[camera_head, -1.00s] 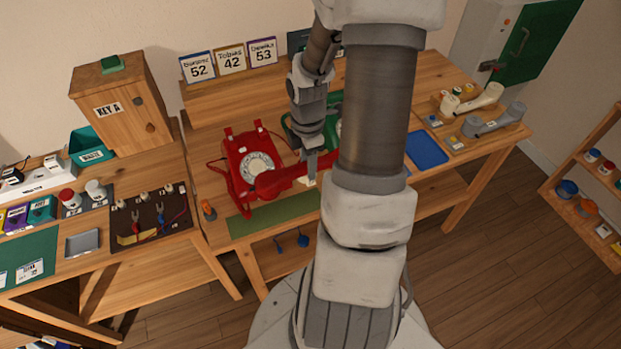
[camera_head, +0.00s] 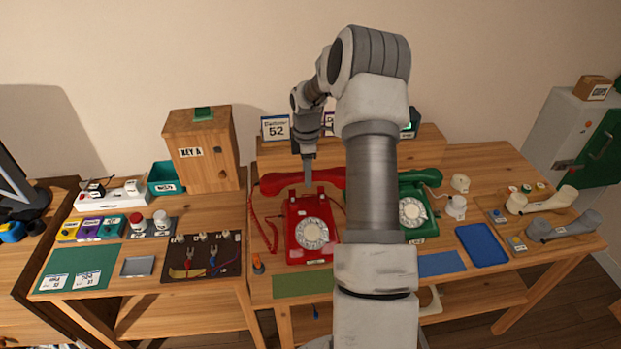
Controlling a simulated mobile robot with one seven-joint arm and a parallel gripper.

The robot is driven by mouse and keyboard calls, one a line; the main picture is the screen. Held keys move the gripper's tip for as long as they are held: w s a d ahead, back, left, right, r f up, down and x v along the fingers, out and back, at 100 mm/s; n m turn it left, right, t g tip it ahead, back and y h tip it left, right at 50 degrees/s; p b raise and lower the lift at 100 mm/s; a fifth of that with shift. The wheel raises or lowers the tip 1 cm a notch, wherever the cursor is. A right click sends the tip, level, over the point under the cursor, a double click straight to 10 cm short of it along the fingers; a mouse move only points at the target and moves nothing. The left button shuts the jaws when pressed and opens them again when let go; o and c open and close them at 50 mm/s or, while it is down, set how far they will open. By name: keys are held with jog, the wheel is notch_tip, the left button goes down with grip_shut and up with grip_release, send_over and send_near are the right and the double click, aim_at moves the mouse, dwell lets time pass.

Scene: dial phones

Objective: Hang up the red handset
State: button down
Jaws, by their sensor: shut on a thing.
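The red handset (camera_head: 277,183) lies roughly level, left to right, in the head view. My gripper (camera_head: 308,180) points down and is shut on its middle. The red phone (camera_head: 312,232) stands on the table with its dial facing me. The handset is at the phone's top edge, over or just behind the cradle; I cannot tell whether it touches. A red coiled cord (camera_head: 262,225) hangs at the phone's left.
A green phone (camera_head: 418,205) with its handset stands to the right, partly behind my arm. A green mat (camera_head: 303,284) is in front of the red phone. The KEY A box (camera_head: 203,150) stands left.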

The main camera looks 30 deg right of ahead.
jog(key=shift+f+b, duration=1.65)
jog(key=shift+f, duration=0.85)
jog(key=shift+f+b, duration=0.5)
jog(key=shift+f, duration=0.6)
jog(key=shift+c, duration=2.1)
grip_release()
notch_tip(320, 180, up, 17)
jog(key=shift+f, duration=0.2)
jog(key=shift+r, duration=0.45)
